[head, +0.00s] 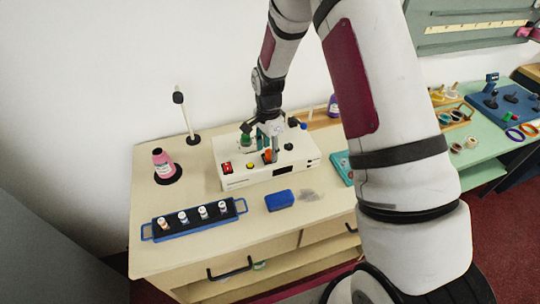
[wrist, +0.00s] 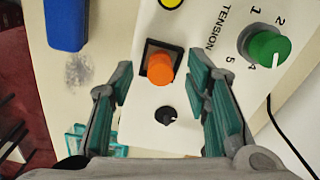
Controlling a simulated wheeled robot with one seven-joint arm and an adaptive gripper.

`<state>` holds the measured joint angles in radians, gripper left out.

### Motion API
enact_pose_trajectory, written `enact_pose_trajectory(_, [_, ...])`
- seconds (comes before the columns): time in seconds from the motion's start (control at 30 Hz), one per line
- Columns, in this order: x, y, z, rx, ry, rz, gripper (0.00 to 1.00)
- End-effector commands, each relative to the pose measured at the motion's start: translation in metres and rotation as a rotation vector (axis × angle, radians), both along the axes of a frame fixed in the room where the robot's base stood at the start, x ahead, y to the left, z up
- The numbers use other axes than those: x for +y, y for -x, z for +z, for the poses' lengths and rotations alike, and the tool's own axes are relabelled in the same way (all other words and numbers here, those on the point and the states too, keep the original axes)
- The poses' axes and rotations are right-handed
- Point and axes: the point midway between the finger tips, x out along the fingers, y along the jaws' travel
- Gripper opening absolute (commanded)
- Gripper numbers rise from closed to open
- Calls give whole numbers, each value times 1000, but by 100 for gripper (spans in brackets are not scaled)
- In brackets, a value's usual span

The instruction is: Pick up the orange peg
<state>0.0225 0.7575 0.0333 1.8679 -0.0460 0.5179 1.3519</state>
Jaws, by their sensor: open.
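The orange peg (wrist: 160,68) stands in a dark square socket on top of a white control box (wrist: 150,110). In the head view the peg (head: 268,155) shows as a small orange spot on the box (head: 250,180), just below my gripper. My gripper (wrist: 160,79) is open, with teal finger pads either side of the peg in the wrist view. No contact with the peg is visible, and I cannot tell how far above it the fingertips are.
A small black knob (wrist: 167,114), a green knob (wrist: 267,48) and a yellow button (wrist: 171,3) are on the box near the peg. A blue block (head: 279,200) lies in front. A blue tray (head: 174,235) of small bottles and a pink spool (head: 162,163) are left.

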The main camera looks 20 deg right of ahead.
Motion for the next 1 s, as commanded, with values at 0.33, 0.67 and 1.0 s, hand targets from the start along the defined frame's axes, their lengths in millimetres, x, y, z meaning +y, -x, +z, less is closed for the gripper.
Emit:
enact_pose_trajectory(0.33, [0, -1, -10, -1, 1, 0, 44])
enact_pose_trajectory(0.67, [0, -1, -9, -1, 0, 0, 5])
enact_pose_trajectory(1.0, [0, -1, -6, -2, 0, 0, 5])
